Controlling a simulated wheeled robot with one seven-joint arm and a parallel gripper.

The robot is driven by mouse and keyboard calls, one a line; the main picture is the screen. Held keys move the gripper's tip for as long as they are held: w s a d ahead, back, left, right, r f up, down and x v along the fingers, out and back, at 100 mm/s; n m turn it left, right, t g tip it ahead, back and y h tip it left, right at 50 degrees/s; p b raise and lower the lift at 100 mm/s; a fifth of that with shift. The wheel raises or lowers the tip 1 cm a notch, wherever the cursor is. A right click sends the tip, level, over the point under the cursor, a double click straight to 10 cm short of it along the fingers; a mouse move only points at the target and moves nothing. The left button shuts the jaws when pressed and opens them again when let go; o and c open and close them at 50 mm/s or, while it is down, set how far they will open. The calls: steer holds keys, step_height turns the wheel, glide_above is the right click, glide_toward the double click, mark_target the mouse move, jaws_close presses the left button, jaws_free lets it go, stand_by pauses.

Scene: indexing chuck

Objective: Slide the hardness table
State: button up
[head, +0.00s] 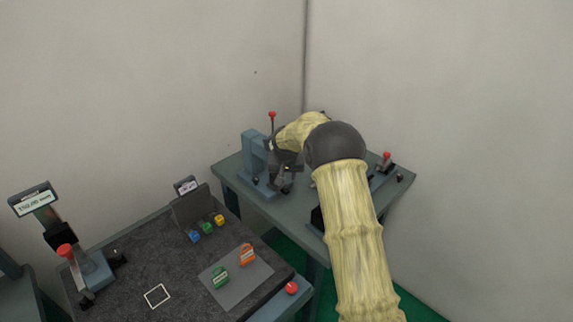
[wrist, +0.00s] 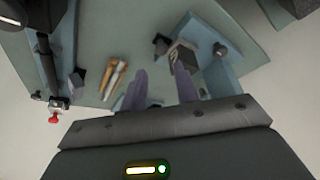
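A blue-grey press-like device (head: 254,152) with an upright column and a red-knobbed lever (head: 272,115) stands on the corner table. I cannot tell for sure which part is the hardness table. My gripper (head: 282,186) is low at the front right of this device, partly covering it. In the wrist view my gripper (wrist: 162,82) has its two fingers apart with nothing visible between them. A dark block (wrist: 184,60) on a blue base (wrist: 213,72) lies just beyond the right finger; I cannot tell whether they touch. A dark round knob (wrist: 161,42) shows beside it.
Two tan and brown rods (wrist: 114,78) lie on the table left of the fingers. A second red-knobbed fixture (head: 385,160) stands at the corner table's right. A dark mat-covered bench (head: 130,255) at front left holds coloured blocks (head: 207,228) and a grey plate (head: 232,277).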

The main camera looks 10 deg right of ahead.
steer(key=b+v, duration=0.1)
steer(key=v, duration=0.8)
steer(key=shift+b, duration=0.35)
steer(key=shift+s, duration=0.3)
steer(key=c, duration=0.6)
steer(key=shift+n+g, duration=0.4)
steer(key=shift+n, duration=0.2)
steer(key=s, duration=0.5)
steer(key=s+d, duration=0.1)
steer(key=s, duration=0.4)
steer(key=s+d, duration=0.1)
steer(key=s, duration=0.4)
steer(key=shift+s+r, duration=0.15)
steer(key=shift+s, duration=0.05)
jaws_close()
steer(key=s+d+f, duration=0.1)
steer(key=s, duration=0.8)
steer(key=s+d+f+g, duration=0.1)
steer(key=s, duration=0.9)
steer(key=shift+s+f+n+y, duration=0.3)
steer(key=shift+f, duration=0.1)
